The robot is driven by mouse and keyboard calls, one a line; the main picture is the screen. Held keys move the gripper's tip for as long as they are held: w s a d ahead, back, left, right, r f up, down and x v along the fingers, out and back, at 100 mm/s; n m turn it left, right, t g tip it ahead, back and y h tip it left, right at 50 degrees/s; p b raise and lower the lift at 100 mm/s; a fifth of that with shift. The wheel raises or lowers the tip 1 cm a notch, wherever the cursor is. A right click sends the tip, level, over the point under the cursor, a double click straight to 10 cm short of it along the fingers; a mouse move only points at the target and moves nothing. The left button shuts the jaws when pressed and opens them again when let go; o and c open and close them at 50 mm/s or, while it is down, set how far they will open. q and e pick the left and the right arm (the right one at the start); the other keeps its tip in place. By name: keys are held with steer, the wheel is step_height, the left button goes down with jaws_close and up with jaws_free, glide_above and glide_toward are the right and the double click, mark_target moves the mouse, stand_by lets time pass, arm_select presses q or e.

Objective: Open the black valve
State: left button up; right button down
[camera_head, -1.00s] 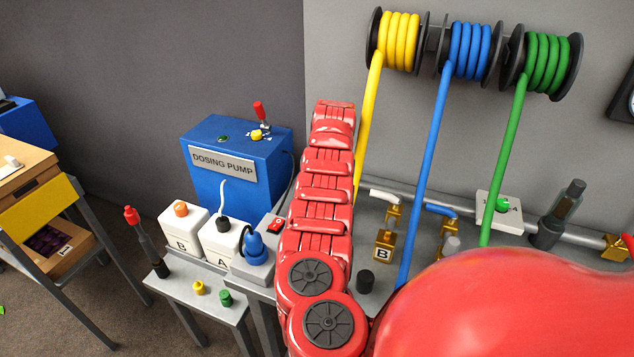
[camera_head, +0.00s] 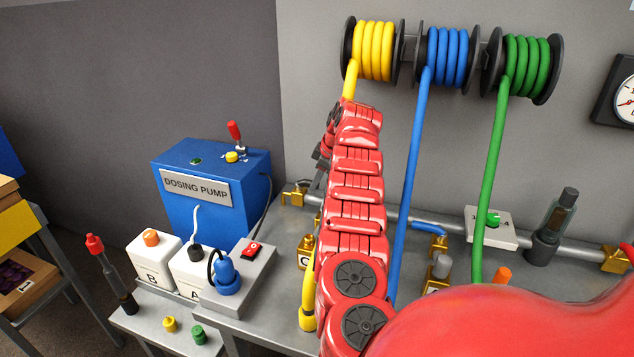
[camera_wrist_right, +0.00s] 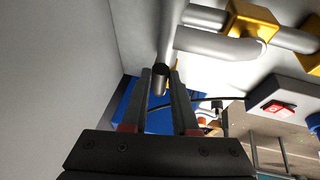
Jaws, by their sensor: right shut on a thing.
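My right gripper (camera_head: 321,156) is at the far end of my red right arm, just above the left end of the grey pipe on the bench, partly hidden by the arm. In the right wrist view my right gripper (camera_wrist_right: 160,73) has its two fingers on either side of a dark, round-ended rod (camera_wrist_right: 159,86), which looks like the black valve's handle. The jaws are shut on it. The valve's body is mostly hidden in the head view. My left gripper is out of view.
A blue dosing pump (camera_head: 205,190) stands left of the gripper. Yellow, blue (camera_head: 410,180) and green (camera_head: 490,180) hoses hang from wall reels. Brass fittings (camera_head: 296,194) sit along the pipe.

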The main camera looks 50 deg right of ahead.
stand_by(0.5)
steer(key=c, duration=0.7)
jaws_free()
steer(key=shift+d, duration=0.1)
steer(key=shift+w, duration=0.1)
